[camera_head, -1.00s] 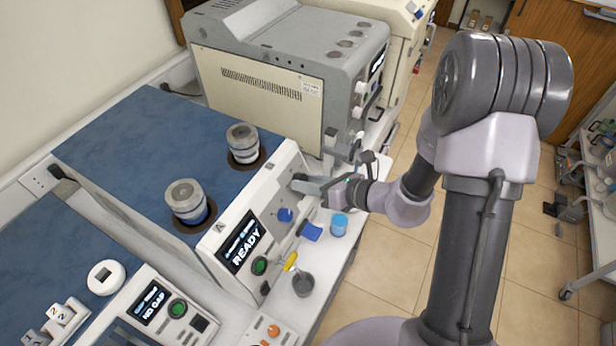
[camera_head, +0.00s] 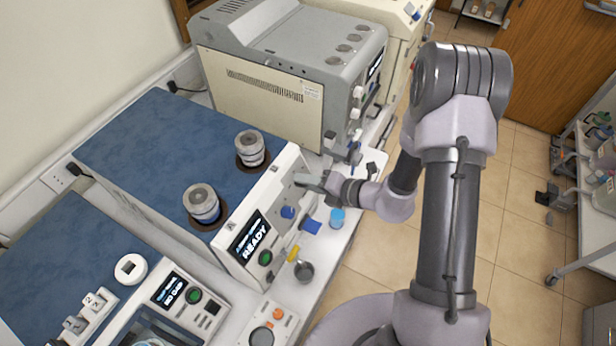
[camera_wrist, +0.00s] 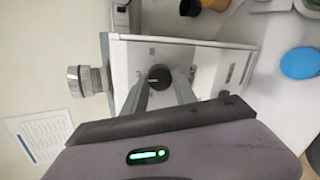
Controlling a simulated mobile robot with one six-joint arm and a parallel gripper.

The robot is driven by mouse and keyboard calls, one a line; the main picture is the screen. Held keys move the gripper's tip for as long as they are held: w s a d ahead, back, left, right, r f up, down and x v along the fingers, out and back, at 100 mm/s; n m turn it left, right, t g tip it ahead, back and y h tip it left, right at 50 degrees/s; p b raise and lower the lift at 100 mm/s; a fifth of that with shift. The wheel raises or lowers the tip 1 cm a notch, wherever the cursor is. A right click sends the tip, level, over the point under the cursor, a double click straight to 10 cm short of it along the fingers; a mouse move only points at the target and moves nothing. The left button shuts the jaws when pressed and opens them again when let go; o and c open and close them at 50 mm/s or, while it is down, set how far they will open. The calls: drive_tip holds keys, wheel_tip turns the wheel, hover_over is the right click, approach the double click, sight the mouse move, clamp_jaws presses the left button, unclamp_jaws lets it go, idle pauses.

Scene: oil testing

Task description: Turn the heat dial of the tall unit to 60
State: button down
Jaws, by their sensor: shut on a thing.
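The tall unit (camera_head: 130,140) has a blue top and a white front panel with a lit display (camera_head: 248,238) reading READY. My gripper (camera_head: 306,180) is at the right part of that front panel. In the wrist view, my gripper's two fingers (camera_wrist: 160,88) are shut on a round black dial (camera_wrist: 158,75) on the panel. The dial's scale and setting are too small to read. In the head view the dial is hidden behind my gripper. A blue knob (camera_head: 287,211) sits lower on the panel, left of my gripper.
Two metal-capped cylinders (camera_head: 201,203) (camera_head: 250,148) stand in the unit's top. A grey-cream machine (camera_head: 290,70) stands behind. A blue-lidded container (camera_head: 337,217), a blue block (camera_head: 311,226) and a small grey cup (camera_head: 303,271) are on the bench before the panel.

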drive_tip(key=shift+m+p, duration=0.4)
drive_tip(key=shift+m, duration=0.2)
drive_tip(key=c, duration=1)
unclamp_jaws()
drive_tip(key=shift+d, duration=0.1)
drive_tip(key=v, duration=1.7)
drive_tip(key=shift+r+p, duration=0.2)
drive_tip(key=shift+p, duration=0.15)
